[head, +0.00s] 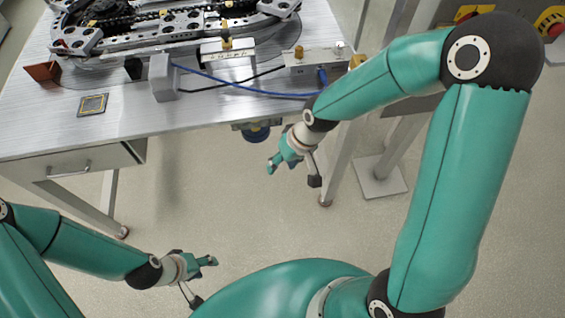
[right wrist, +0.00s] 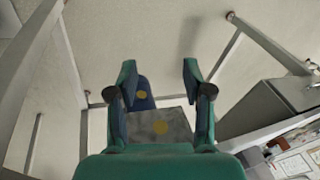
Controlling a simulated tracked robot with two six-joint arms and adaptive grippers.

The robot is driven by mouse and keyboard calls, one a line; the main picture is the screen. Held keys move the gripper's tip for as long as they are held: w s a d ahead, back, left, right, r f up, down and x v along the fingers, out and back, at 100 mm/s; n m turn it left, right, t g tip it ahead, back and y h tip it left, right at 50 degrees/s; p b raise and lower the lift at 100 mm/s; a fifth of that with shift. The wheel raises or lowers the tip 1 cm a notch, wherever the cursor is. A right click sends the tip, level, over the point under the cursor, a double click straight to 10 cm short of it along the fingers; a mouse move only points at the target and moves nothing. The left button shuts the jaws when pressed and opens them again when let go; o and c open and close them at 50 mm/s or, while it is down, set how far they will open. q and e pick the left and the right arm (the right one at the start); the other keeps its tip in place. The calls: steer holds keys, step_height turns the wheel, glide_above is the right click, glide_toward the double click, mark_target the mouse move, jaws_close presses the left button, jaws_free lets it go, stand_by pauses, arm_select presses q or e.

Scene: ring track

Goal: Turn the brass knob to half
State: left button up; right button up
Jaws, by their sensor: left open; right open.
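A brass knob (head: 299,51) stands upright on a small light-grey box (head: 330,57) at the table's right back part. Another brass piece (head: 226,42) stands on a white block (head: 228,54) by the ring track. I cannot tell from the head view how either is turned. My right gripper (head: 272,164) is open and empty, below and in front of the table edge, well apart from the knob. In the right wrist view its fingers (right wrist: 160,75) are spread, with a grey plate and a blue part with yellow dots beyond. My left gripper (head: 211,261) is open and empty, low over the floor.
The metal table (head: 120,125) carries the ring track (head: 170,30), a grey block (head: 162,78), a small chip-like plate (head: 93,104) and a brown-red piece (head: 42,71). Blue and black cables cross it. A blue cylinder (head: 257,134) hangs under the front edge. A drawer (head: 75,170) is at left.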

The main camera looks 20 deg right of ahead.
steer(key=shift+s+a+f+p, duration=0.3)
steer(key=shift+s+a+f, duration=0.2)
steer(key=shift+f, duration=0.25)
